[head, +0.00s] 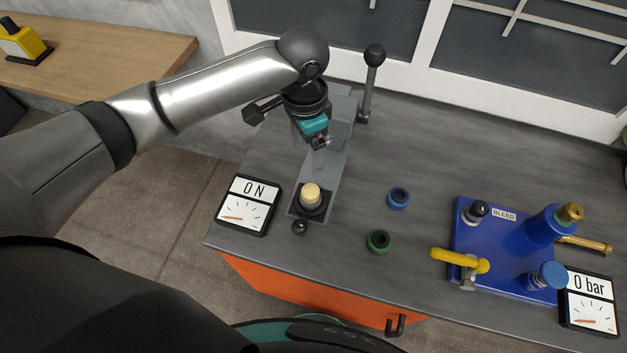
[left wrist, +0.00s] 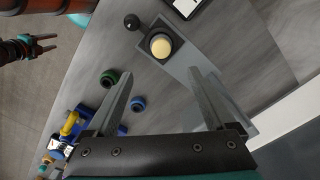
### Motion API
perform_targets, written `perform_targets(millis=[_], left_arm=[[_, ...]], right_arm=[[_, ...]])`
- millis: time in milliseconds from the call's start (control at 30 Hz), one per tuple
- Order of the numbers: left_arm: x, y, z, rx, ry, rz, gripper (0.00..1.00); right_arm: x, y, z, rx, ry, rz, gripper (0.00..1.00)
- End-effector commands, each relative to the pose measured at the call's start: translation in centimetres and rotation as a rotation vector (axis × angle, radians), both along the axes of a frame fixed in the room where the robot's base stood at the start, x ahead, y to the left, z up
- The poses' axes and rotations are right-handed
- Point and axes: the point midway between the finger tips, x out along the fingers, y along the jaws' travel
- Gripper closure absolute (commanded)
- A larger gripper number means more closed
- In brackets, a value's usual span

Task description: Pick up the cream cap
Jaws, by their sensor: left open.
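The cream cap (head: 311,193) sits upright on a dark round holder on the grey base of a lever device. In the left wrist view the cream cap (left wrist: 160,46) shows from above, ahead of the fingertips and roughly centred between them. My left gripper (head: 321,143) is above the device's base, behind the cap in the head view, apart from it. Its two fingers (left wrist: 158,73) are spread with nothing between them. My right gripper (left wrist: 50,43) shows small at the left edge of the left wrist view, its fingers apart, away from the cap.
The device's lever with a black knob (head: 374,55) rises beside my left gripper. An ON gauge (head: 248,205) lies left of the cap. A blue ring (head: 398,199) and a green ring (head: 379,241) lie right. A blue valve block (head: 490,250) stands farther right.

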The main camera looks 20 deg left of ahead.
Motion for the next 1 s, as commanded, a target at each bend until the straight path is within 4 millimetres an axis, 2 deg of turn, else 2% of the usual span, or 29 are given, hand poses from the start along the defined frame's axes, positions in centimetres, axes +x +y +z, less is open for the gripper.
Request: perform_targets(millis=[133,300,500,767,1000], left_arm=[[0.0,0.3,-1.7,0.009,0.009,0.001,0.12],[-0.1,0.2,-5.4,0.009,0.010,0.001,0.12],[0.0,0.2,-8.9,0.007,0.007,0.000,0.12],[0.2,0.0,-10.5,0.007,0.005,0.000,0.12],[0.6,-0.4,-13.8,0.009,0.005,0.000,0.12]], right_arm=[[-0.2,0.0,-0.4,0.000,0.002,0.000,0.50],[-0.6,0.0,-1.0,0.000,0.008,0.001,0.50],[-0.8,0.0,-1.7,0.000,0.012,0.001,0.50],[-0.8,0.0,-2.0,0.000,0.012,0.002,0.50],[-0.7,0.1,-2.8,0.001,0.010,0.002,0.50]])
